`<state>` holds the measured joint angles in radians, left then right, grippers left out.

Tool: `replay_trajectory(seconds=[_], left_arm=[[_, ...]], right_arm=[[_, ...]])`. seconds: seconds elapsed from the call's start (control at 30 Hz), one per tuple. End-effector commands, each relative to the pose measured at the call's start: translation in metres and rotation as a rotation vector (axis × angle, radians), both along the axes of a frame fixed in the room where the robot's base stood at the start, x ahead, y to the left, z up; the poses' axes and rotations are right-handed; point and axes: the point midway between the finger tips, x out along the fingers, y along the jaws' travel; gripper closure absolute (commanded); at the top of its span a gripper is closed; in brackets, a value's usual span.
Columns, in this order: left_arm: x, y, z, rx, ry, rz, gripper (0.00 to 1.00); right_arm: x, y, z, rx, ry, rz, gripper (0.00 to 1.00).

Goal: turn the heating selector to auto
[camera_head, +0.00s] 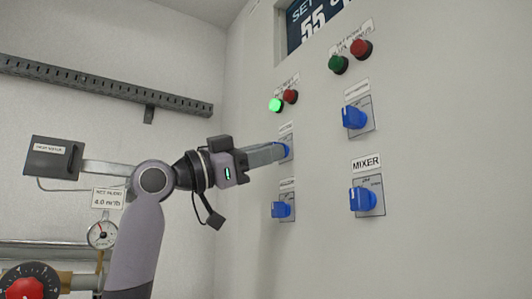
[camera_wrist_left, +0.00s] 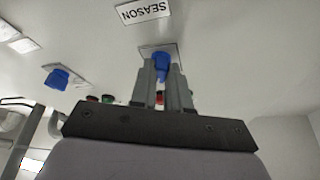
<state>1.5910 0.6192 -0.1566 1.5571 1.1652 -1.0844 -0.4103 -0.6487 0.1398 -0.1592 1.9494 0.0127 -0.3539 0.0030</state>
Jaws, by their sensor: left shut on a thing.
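The wall panel (camera_head: 420,240) carries several blue selector knobs on small plates. My left gripper (camera_head: 279,152) reaches in from the left and is shut on the upper-left selector knob (camera_head: 287,149), whose label is too small to read. In the left wrist view, the two fingers (camera_wrist_left: 162,78) sit on either side of this blue knob (camera_wrist_left: 161,63). The fingers hide much of the knob and its plate, and I cannot read its pointer position. No legible label here names the heating selector.
Below the held knob is another selector (camera_head: 281,210), labelled SEASON in the wrist view (camera_wrist_left: 143,11). To the right are an upper selector (camera_head: 354,117) and the MIXER selector (camera_head: 363,200). A lit green lamp (camera_head: 275,105) and red one (camera_head: 291,96) sit just above.

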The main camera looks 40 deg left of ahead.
Motion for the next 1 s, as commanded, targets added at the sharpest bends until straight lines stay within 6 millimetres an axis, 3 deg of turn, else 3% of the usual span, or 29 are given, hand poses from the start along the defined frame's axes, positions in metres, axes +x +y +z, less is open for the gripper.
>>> replay_trajectory(seconds=[0.43, 1.0], left_arm=[[0.0008, 0.0027, 0.0019, 0.267, -0.110, 0.002, 1.00], [0.0009, 0.0027, 0.0022, 0.334, -0.138, 0.004, 1.00]], right_arm=[[-0.0002, 0.0001, 0.0000, 0.000, 0.000, 0.000, 0.00], [-0.0002, 0.0001, -0.0001, 0.000, 0.001, 0.000, 0.00]])
